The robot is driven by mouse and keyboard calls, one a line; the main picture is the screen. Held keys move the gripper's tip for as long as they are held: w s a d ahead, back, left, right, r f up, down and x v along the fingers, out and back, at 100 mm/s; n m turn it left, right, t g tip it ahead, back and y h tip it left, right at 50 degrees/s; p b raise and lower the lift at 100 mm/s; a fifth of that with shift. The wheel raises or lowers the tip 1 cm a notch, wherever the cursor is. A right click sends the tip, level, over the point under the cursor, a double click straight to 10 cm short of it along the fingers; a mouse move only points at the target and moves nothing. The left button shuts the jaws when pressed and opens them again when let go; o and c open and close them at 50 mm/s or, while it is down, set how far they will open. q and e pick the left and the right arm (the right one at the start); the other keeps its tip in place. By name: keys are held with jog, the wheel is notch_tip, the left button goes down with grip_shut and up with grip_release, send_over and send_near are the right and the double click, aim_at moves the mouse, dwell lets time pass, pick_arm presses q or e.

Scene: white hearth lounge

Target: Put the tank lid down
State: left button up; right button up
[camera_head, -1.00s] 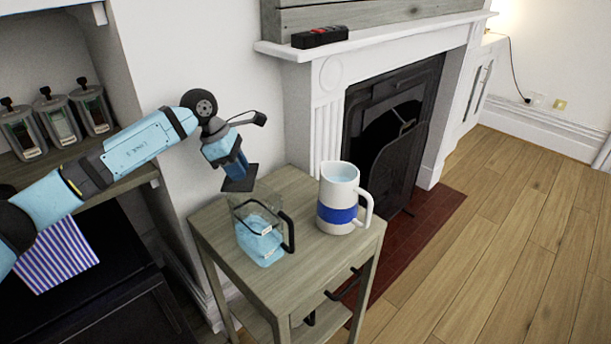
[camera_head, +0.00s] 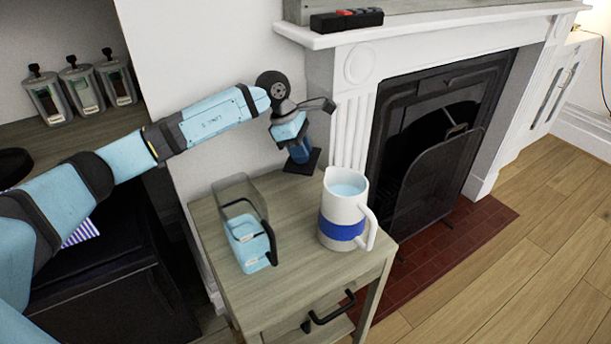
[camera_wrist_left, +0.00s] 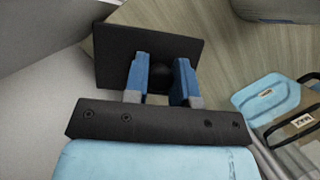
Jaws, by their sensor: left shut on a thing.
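The tank lid (camera_head: 314,161) is a flat black square plate with a round knob. My left gripper (camera_head: 300,150) is shut on the knob, which shows between its blue fingers in the left wrist view (camera_wrist_left: 160,72). The lid is over the back part of the small wooden table (camera_head: 290,268), behind the tank and the pitcher. I cannot tell whether it touches the tabletop. The clear tank (camera_head: 240,208) stands open on the table, with blue contents and a black handle; part of it shows in the left wrist view (camera_wrist_left: 268,98). My right gripper is not in view.
A white pitcher (camera_head: 340,205) with a blue band stands on the table's right side, close to the lid. The wall and the white fireplace surround (camera_head: 350,110) rise behind the table. Several lidded canisters (camera_head: 82,88) stand on a shelf at left.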

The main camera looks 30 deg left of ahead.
pick_arm(q)
notch_tip(320, 180, down, 6)
jog(key=shift+f+b, duration=0.1)
jog(key=shift+b, duration=0.6)
jog(key=shift+f, duration=0.4)
jog(key=shift+r, duration=0.1)
jog(key=o, duration=0.9)
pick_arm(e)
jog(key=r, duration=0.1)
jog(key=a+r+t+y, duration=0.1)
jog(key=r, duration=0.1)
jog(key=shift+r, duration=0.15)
